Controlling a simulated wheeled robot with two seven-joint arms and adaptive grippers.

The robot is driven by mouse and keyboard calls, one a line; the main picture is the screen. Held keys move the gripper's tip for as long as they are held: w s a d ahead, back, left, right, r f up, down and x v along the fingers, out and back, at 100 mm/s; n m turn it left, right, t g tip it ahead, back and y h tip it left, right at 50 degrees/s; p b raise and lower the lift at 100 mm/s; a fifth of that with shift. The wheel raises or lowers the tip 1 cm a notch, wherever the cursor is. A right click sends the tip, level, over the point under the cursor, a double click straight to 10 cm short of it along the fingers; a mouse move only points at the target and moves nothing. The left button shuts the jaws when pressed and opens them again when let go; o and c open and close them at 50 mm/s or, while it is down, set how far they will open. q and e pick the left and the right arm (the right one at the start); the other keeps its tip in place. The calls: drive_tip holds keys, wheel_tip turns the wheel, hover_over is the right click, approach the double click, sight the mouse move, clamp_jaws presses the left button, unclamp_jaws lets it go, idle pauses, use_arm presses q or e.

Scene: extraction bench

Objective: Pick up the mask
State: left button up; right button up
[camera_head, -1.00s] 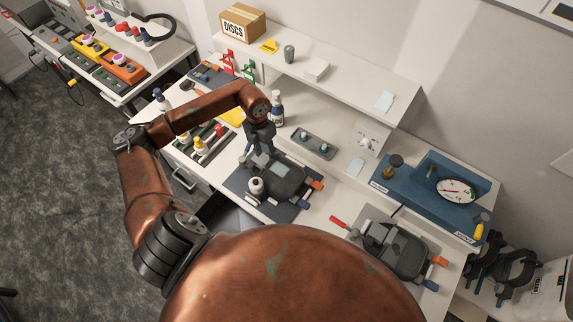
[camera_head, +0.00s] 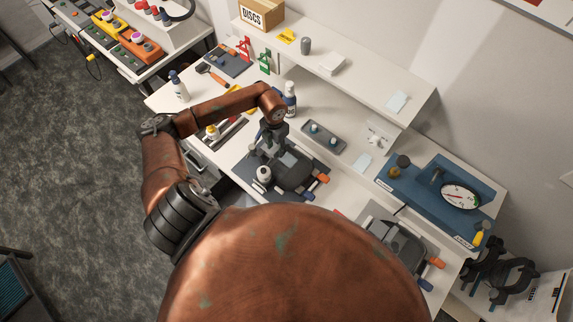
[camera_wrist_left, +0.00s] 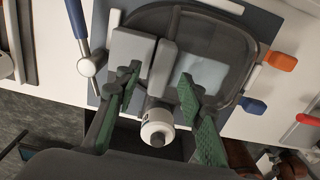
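A dark mask with a pale clear visor (camera_head: 292,172) lies on a dark mat (camera_head: 262,187) on the bench. It fills the upper middle of the left wrist view (camera_wrist_left: 222,45), with a white-capped round part (camera_wrist_left: 157,128) at its near edge and orange and blue tabs at its right. My left gripper (camera_head: 268,152) is above the mask's left part. In the left wrist view its green-padded fingers (camera_wrist_left: 160,95) are spread apart on either side of a grey middle piece, not closed on it. Whether they touch the mask cannot be told. My right gripper is not in view.
A second dark mask (camera_head: 397,245) lies on a grey mat to the right. A white bottle (camera_head: 290,100) stands behind my left gripper. A shelf (camera_head: 370,80) overhangs the back.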

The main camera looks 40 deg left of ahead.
use_arm(q)
drive_tip(key=shift+f, duration=0.1)
drive_tip(key=shift+c, duration=0.3)
clamp_jaws()
idle(0.4)
